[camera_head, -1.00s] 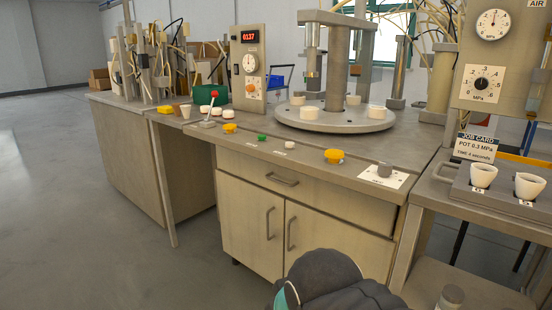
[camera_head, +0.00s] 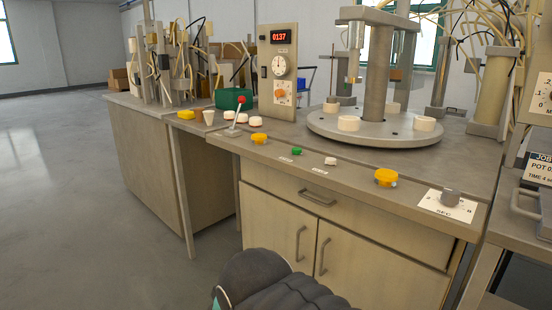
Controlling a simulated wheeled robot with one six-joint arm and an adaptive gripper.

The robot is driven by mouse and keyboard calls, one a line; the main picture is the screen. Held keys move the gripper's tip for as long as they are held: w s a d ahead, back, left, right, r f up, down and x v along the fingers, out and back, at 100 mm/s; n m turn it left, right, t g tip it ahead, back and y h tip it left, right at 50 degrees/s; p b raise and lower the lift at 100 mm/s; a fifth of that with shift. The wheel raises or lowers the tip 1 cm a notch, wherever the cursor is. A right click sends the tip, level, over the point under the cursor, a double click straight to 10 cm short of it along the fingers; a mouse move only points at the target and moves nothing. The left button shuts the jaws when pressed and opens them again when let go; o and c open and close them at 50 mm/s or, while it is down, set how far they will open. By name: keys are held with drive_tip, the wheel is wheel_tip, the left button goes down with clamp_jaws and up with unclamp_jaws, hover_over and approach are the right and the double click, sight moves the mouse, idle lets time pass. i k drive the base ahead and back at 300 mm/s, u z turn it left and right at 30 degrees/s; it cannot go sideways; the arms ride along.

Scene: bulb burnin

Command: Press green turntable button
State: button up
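The green button (camera_head: 297,151) sits on the front strip of the workbench top, with a small label below it. The turntable (camera_head: 375,129) is a round grey disc behind it, with several white cups on it and a thick column in the middle. A white button (camera_head: 330,161) is just right of the green one. A dark rounded part of my arm shows at the bottom of the picture, apart from the bench top. My gripper's fingers are not in view.
Yellow knobs (camera_head: 259,139) and (camera_head: 386,178) flank the buttons. A red-tipped lever (camera_head: 238,104) stands to the left, and a grey dial (camera_head: 450,197) on a white plate to the right. A control panel (camera_head: 278,72) reads 0137. Open floor (camera_head: 80,200) lies left.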

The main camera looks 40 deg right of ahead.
sight(297, 151)
drive_tip(key=z, duration=0.15)
drive_tip(key=i, duration=0.6)
drive_tip(key=z, duration=0.95)
drive_tip(key=i, duration=0.5)
drive_tip(key=z, duration=0.55)
